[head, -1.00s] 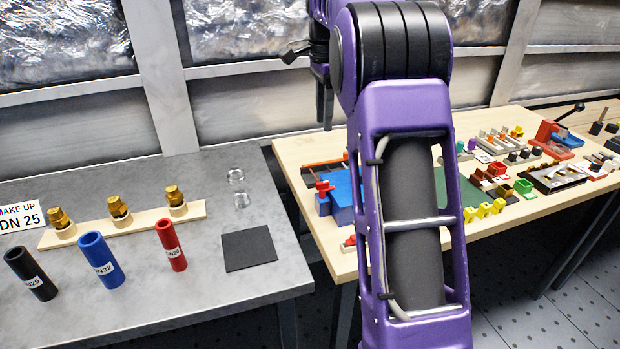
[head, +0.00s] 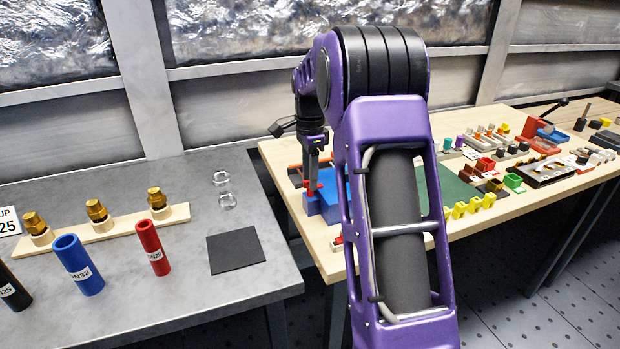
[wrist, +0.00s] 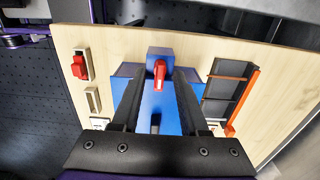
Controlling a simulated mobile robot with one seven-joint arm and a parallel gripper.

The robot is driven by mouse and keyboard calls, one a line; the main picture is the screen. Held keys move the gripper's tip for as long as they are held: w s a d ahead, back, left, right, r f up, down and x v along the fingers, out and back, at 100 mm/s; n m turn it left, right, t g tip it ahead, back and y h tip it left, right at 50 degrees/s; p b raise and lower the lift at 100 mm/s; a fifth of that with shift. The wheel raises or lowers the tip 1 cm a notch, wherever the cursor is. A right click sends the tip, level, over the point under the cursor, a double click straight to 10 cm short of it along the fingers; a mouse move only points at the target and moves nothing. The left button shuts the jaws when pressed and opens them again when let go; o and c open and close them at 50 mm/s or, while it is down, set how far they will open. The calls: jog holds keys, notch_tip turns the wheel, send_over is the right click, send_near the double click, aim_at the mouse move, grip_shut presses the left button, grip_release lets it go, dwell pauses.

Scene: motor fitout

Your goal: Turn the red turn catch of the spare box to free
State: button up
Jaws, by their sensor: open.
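The spare box (head: 327,205) is blue and stands on the wooden table near its left end, partly hidden behind my arm in the head view. In the wrist view the blue box (wrist: 160,58) lies below the gripper. Its red turn catch (wrist: 159,74) sits on top, pointing roughly lengthwise toward the bottom of that view. My gripper (wrist: 158,105) is open, with its two dark fingers on either side of the catch and apart from it in the picture. In the head view my gripper (head: 312,180) points down at the box; I cannot tell its exact height above the catch.
A red switch (wrist: 80,67) in a pale mount is left of the box in the wrist view. A dark panel with an orange bar (wrist: 248,92) lies to the right. The grey table (head: 170,275) carries tubes and brass fittings. Several small parts fill the wooden table's right side.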

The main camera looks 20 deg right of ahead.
jog(key=shift+f, duration=0.15)
grip_shut()
jog(key=shift+n+p, duration=0.4)
jog(key=shift+p, duration=0.05)
jog(key=n+p, duration=0.2)
jog(key=n, duration=0.1)
jog(key=n+p, duration=0.2)
jog(key=n, duration=0.3)
jog(key=shift+p, duration=0.4)
jog(key=n+p, duration=0.1)
jog(key=n, duration=0.3)
jog(key=shift+n, duration=0.4)
jog(key=n+p, duration=0.1)
jog(key=n, duration=0.3)
jog(key=shift+n+p, duration=0.3)
